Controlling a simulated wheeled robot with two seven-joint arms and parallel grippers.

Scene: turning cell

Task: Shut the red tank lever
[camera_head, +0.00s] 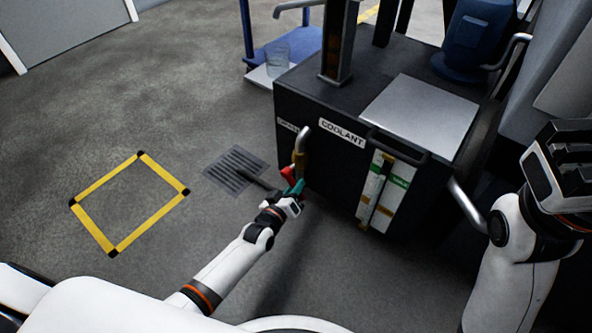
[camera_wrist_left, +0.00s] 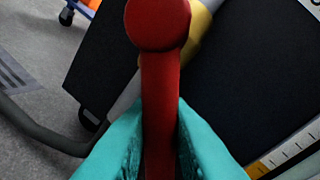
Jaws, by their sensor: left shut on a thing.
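The red tank lever (camera_head: 288,175) is on the brass-coloured valve (camera_head: 299,159) at the front left of the dark coolant tank (camera_head: 330,165). In the left wrist view the lever (camera_wrist_left: 160,75) runs up the middle, with a round knob-like end at the top. My left gripper (camera_head: 293,188) is shut on the lever, its teal fingers (camera_wrist_left: 160,140) on either side of it. The valve body shows yellow behind the lever in the left wrist view (camera_wrist_left: 208,42). My right gripper (camera_head: 567,165) is at the right, away from the tank; its jaw opening is unclear.
A floor drain grate (camera_head: 237,169) lies left of the valve, with a dark hose beside it. A level gauge (camera_head: 380,192) is on the tank's front. A yellow-marked floor square (camera_head: 130,203) is empty. A blue cart (camera_head: 285,55) stands behind. Floor at the left is clear.

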